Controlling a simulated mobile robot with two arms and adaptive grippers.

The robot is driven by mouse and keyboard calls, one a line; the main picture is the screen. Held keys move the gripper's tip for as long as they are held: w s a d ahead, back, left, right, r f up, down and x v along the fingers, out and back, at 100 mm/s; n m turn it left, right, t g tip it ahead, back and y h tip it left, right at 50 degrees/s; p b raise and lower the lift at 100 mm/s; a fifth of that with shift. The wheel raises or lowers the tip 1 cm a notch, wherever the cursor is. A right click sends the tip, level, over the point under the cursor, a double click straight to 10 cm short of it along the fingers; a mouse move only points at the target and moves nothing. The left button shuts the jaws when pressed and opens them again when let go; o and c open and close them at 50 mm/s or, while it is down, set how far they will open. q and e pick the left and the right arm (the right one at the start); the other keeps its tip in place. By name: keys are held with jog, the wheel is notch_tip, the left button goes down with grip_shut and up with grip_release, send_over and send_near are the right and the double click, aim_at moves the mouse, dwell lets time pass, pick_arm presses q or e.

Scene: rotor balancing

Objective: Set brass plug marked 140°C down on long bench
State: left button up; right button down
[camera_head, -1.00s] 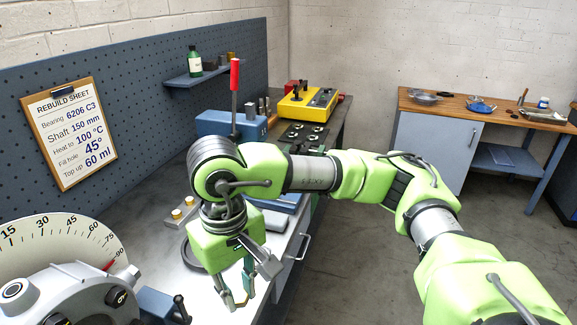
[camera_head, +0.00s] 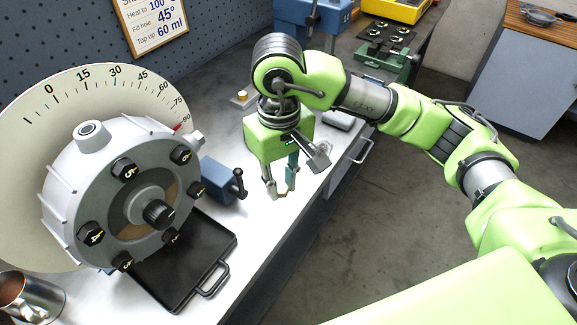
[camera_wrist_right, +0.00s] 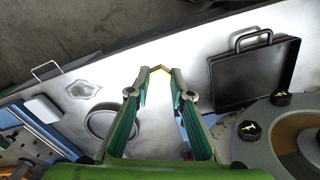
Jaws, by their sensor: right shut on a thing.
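My right gripper (camera_head: 280,194) points down over the front part of the long bench (camera_head: 225,142), a pale metal top. In the right wrist view the same gripper (camera_wrist_right: 160,72) has its fingertips closed on a small brass-coloured piece, the brass plug (camera_wrist_right: 160,68). Only a sliver of the plug shows, and its marking cannot be read. Whether it touches the bench cannot be told. My left gripper is not in view.
A black tray (camera_head: 165,288) and a dial housing (camera_head: 115,200) with numbered plugs stand left of my gripper. A small blue vise (camera_head: 222,181) is close by. Another brass piece (camera_head: 242,94) sits behind. Bare bench lies around the gripper.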

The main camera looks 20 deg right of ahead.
jog(key=w+d+f, duration=0.1)
jog(key=w+f, duration=0.1)
jog(key=w+d+f+p, duration=0.1)
jog(key=w+f, duration=0.1)
jog(key=w+d+f+p, duration=0.1)
jog(key=w+f, duration=0.1)
jog(key=shift+w, duration=0.4)
jog(key=shift+w+d+f+p, duration=0.15)
jog(key=shift+w+f+p, duration=0.25)
jog(key=shift+f, duration=0.2)
jog(key=shift+f+p, duration=0.35)
jog(key=shift+f, duration=0.05)
notch_tip(320, 180, down, 2)
jog(key=shift+w+f+p, duration=0.1)
jog(key=shift+f+p, duration=0.1)
jog(key=shift+p, duration=0.4)
jog(key=shift+f, duration=0.1)
jog(key=shift+f+b, duration=0.4)
jog(key=shift+b, duration=0.3)
jog(key=c, duration=1.8)
grip_release()
jog(key=shift+r, duration=0.1)
